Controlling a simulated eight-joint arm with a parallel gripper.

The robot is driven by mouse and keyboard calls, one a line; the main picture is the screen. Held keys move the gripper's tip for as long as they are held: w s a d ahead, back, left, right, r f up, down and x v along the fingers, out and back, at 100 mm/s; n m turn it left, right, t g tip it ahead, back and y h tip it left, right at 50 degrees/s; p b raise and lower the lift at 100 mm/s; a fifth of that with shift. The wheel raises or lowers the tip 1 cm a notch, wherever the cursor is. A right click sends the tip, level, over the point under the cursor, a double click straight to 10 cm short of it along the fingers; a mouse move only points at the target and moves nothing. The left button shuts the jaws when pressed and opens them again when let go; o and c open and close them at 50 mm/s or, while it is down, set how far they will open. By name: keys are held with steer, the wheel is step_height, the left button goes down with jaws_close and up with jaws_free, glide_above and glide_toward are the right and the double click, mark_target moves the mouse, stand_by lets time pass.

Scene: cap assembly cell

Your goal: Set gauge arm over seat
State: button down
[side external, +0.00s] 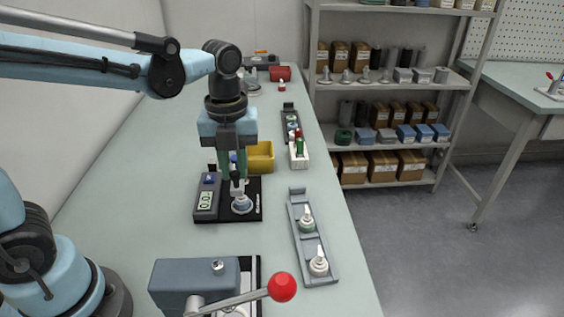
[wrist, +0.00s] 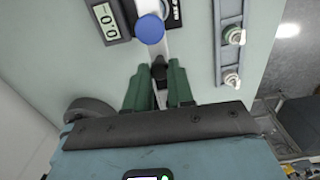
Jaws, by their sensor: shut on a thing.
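The gauge (side external: 207,200) is a grey box with a numeric display on a black base (side external: 226,219), and its display also shows in the wrist view (wrist: 108,21). My gripper (side external: 234,178) is lowered just behind and right of the display. In the wrist view my green-fingered gripper (wrist: 157,88) is shut on the dark end of the pale gauge arm (wrist: 160,52). A round blue piece (wrist: 149,28) lies at the arm's other end. A pale, blue-ringed round part (side external: 241,204) sits at the seat area; the seat itself is hidden beneath it.
A grey tray (side external: 299,236) with two nozzle-topped parts stands to the right. A yellow bin (side external: 261,157) and another rack (side external: 290,116) stand behind. A press with a red-balled lever (side external: 282,287) stands in front. The bench left of the gauge is clear.

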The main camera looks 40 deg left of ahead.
steer(key=shift+s+a, duration=0.1)
steer(key=c, duration=1)
jaws_free()
steer(key=shift+r, duration=0.1)
step_height(320, 180, up, 12)
steer(key=shift+f, duration=0.1)
step_height(320, 180, down, 12)
stand_by(0.7)
